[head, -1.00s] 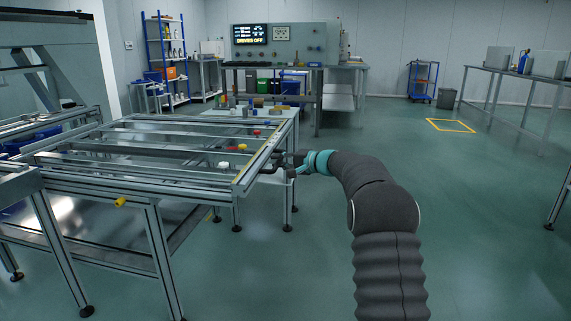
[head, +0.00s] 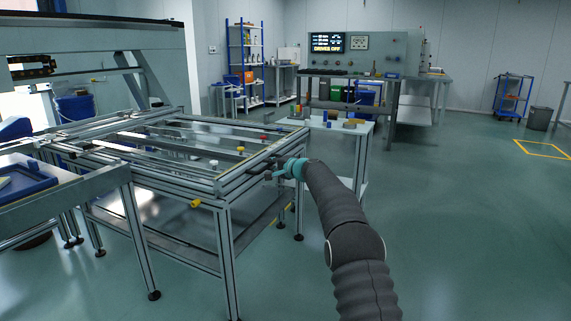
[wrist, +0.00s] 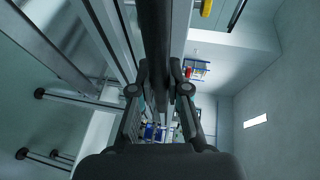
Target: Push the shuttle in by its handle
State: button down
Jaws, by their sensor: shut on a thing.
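The shuttle (head: 250,165) is a pale metal frame lying level on the panel fixture (head: 226,240), its near end rail at the fixture's right end. My gripper (head: 278,173) is at the outer side of that rail, with my arm reaching in from the lower right. In the wrist view the handle, a dark round bar (wrist: 154,35), runs up between the two fingers, and my gripper (wrist: 160,75) is shut on it. In the head view the handle is small and mostly hidden by my gripper, so its mounting is unclear.
Yellow (head: 240,150), white (head: 214,163) and red (head: 263,138) knobs sit along the frame. Another yellow knob (head: 195,203) is on the fixture's front side. A small table with parts (head: 340,128) stands just behind. A blue tray (head: 25,182) is at left.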

jog(key=shift+w+a+r, duration=0.1)
jog(key=shift+w+a, duration=0.2)
jog(key=shift+a, duration=0.45)
jog(key=shift+a, duration=0.1)
jog(key=c, duration=1.1)
grip_release()
jog(key=shift+a, duration=0.15)
jog(key=shift+c, duration=0.2)
jog(key=shift+w, duration=0.1)
jog(key=shift+d, duration=0.35)
jog(key=v, duration=1.2)
jog(key=shift+a, duration=0.1)
